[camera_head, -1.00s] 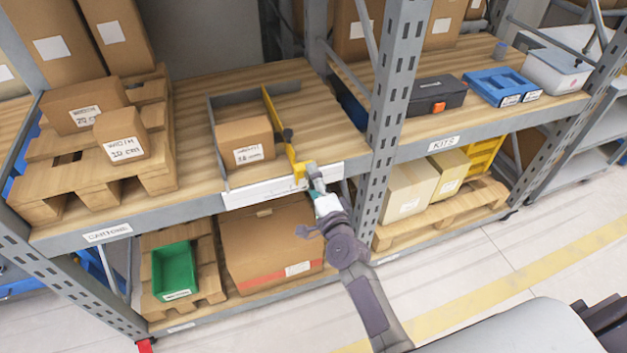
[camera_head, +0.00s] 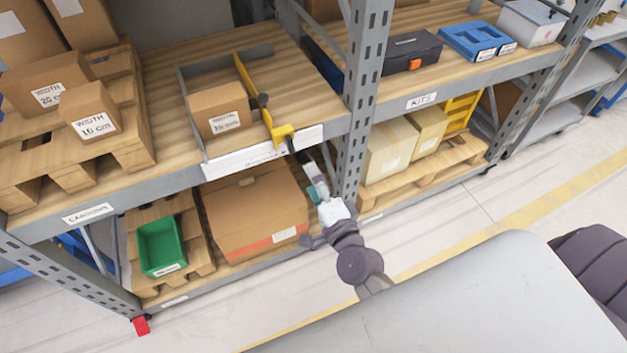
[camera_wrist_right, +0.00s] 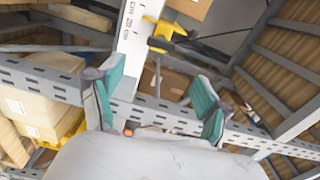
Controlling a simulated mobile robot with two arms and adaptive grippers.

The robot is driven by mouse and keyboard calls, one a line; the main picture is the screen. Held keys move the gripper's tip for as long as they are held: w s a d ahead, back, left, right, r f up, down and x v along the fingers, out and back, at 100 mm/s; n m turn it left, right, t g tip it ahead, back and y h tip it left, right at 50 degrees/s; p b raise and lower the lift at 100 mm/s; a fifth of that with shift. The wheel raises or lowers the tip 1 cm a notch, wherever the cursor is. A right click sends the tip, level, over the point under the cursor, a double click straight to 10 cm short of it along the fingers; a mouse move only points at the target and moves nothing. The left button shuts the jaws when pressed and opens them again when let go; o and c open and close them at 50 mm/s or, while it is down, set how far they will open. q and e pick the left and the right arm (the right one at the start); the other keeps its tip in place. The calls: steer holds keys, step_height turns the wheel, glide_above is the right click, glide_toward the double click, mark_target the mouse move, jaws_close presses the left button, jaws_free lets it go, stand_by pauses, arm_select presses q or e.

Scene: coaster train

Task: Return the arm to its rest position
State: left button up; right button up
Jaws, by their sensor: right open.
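My right gripper (camera_head: 305,172) is in front of the shelf's front edge, just below the yellow slider. In the right wrist view its two teal fingertips (camera_wrist_right: 158,95) are spread apart with nothing between them. The yellow slider (camera_head: 282,133) stands on the shelf against the right side of a cardboard box (camera_head: 219,112) lettered with a width. A white ruler strip (camera_head: 240,158) runs along the front edge below the box. The slider also shows in the right wrist view (camera_wrist_right: 165,32), beyond the fingertips and apart from them. My left gripper is out of view.
Small cartons stand on a pallet (camera_head: 112,152) at the left. A green bin (camera_head: 161,245) and a large carton (camera_head: 252,214) are on the lower shelf. A rack upright (camera_head: 361,90) stands close to the right of my arm. The floor (camera_head: 440,220) in front is clear.

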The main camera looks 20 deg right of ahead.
stand_by(0.5)
steer(key=s+a+f+n+g, duration=0.1)
steer(key=s+f+n+g, duration=0.25)
steer(key=f, duration=0.65)
steer(key=s+f+n+g+y, duration=0.1)
steer(key=s+f+n+g, duration=0.2)
steer(key=f, duration=0.7)
steer(key=s+a+f+n+g, duration=0.15)
steer(key=s+f+n, duration=0.3)
steer(key=f, duration=0.65)
steer(key=s+d+f+n+g, duration=0.2)
steer(key=s+f, duration=0.3)
steer(key=s, duration=0.4)
steer(key=s+d+f+n+g+h, duration=0.1)
steer(key=s+d+f+n+g, duration=0.2)
steer(key=s+f, duration=0.3)
steer(key=s+d+f+n+g, duration=0.3)
steer(key=s+f, duration=0.3)
steer(key=s, duration=0.7)
steer(key=shift+s+g+h, duration=0.15)
steer(key=shift+g+h, duration=0.15)
steer(key=shift+g, duration=0.2)
